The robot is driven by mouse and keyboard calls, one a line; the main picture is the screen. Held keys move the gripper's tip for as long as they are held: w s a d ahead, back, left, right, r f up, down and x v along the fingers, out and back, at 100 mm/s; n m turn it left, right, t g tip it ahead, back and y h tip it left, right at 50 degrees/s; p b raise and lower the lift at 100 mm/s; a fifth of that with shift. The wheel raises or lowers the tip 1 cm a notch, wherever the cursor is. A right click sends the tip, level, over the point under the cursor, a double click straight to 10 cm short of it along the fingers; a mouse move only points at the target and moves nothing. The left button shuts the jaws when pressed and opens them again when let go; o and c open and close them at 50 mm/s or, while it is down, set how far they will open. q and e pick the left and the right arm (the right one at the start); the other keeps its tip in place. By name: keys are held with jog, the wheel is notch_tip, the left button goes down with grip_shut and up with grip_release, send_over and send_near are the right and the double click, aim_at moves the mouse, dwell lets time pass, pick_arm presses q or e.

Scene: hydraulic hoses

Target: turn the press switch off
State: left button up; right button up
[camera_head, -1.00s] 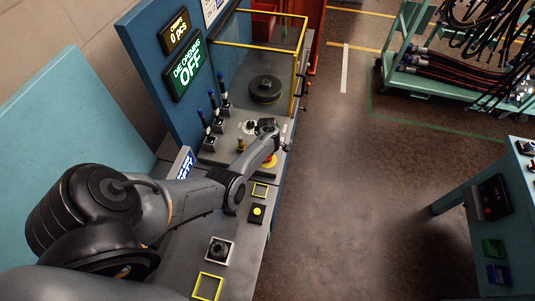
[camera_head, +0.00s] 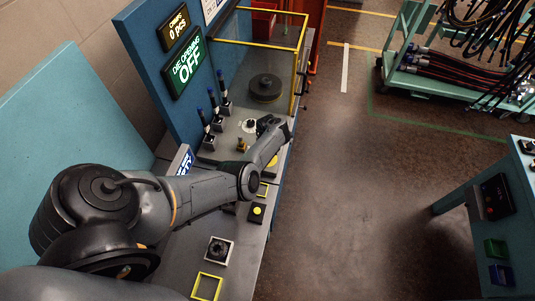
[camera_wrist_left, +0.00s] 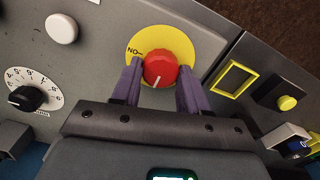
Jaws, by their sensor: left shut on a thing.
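The press switch is a red round knob (camera_wrist_left: 160,68) on a yellow disc (camera_wrist_left: 183,42) in the left wrist view, with a white mark pointing down in the picture. An ON label stands upside down at the disc's left. My left gripper (camera_wrist_left: 160,77) is shut on the knob, one purple finger on each side. In the head view a bit of the yellow disc (camera_head: 272,161) shows below my wrist, and the fingers are hidden. The green display (camera_head: 187,64) reads DIE OPENING OFF. My right gripper is in neither view.
A black numbered dial (camera_wrist_left: 27,97) and a white button (camera_wrist_left: 61,28) sit to the left of the switch. A yellow button (camera_head: 257,211) is nearer on the panel. Blue-tipped levers (camera_head: 215,104) stand behind. A hose cart (camera_head: 430,77) is across the floor.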

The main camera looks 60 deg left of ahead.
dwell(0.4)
pick_arm(q)
jog(key=o, duration=1.1)
jog(key=shift+c, duration=0.2)
jog(key=shift+r, duration=0.1)
jog(key=shift+r, duration=0.2)
notch_tip(320, 180, up, 10)
jog(key=p, duration=0.3)
jog(key=shift+r, duration=0.15)
